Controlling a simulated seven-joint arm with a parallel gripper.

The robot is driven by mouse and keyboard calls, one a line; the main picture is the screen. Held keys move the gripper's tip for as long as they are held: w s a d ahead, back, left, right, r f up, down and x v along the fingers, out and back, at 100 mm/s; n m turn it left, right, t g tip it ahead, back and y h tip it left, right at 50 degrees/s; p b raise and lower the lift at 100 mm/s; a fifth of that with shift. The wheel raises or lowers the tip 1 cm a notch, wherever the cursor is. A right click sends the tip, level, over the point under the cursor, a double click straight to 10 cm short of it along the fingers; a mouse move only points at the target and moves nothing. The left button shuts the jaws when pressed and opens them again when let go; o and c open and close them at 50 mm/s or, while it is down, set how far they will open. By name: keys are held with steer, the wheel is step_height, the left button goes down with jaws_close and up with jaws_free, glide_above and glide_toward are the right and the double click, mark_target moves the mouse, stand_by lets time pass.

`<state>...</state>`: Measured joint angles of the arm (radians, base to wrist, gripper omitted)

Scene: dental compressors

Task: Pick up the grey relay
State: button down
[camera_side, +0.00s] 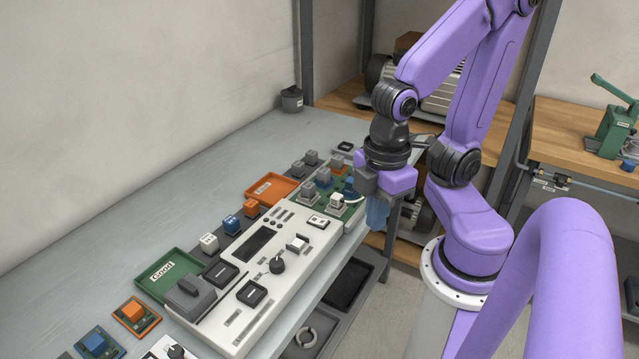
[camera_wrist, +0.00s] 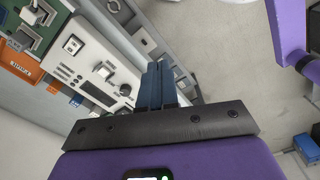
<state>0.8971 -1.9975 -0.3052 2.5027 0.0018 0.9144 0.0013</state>
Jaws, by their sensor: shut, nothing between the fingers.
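Several small grey relays show in the side view. Two stand on the bench behind the green board, one grey relay (camera_side: 298,168) and another (camera_side: 311,157). Two more grey ones sit on the green board (camera_side: 330,215), at the left (camera_side: 308,191) and at the back (camera_side: 323,175). I cannot tell which one the task names. My gripper (camera_side: 376,214) points down at the bench's right edge, beside the board, with its blue fingers together and empty. The fingers also show in the wrist view (camera_wrist: 157,85), apart from any relay.
A white tester (camera_side: 300,262) lies along the bench front. An orange tray (camera_side: 262,196), a green tray (camera_side: 150,284), and blue, white and orange relays stand behind it.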

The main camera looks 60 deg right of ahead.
stand_by(0.4)
steer(key=c, duration=0.7)
jaws_free()
